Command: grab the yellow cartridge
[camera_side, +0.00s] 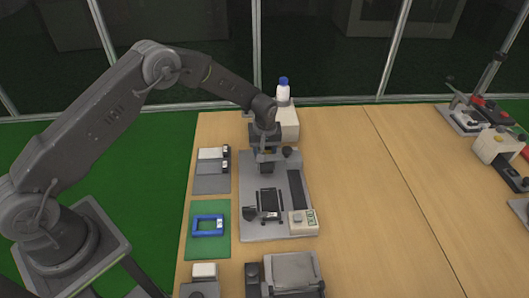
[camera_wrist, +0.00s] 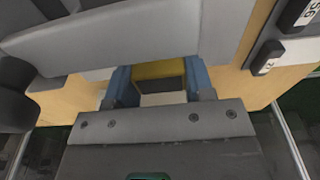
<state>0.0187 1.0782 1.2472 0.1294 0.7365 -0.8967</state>
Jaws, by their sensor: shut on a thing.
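The yellow cartridge (camera_wrist: 160,70) shows in the wrist view as a yellow block with a dark grey face, between the two blue finger pads. My gripper (camera_wrist: 159,82) is shut on it, with one pad at each side. In the side view my gripper (camera_side: 266,163) points down over the back part of a grey fixture plate. The cartridge is too small and covered there to make out clearly. Its lower end is hidden, so I cannot tell whether it touches anything below.
The grey fixture plate (camera_side: 252,190) carries a black frame (camera_side: 270,204) and a control box (camera_side: 303,222). A blue frame (camera_side: 208,225) lies on a green mat to the left. A white bottle with a blue cap (camera_side: 283,93) stands behind.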

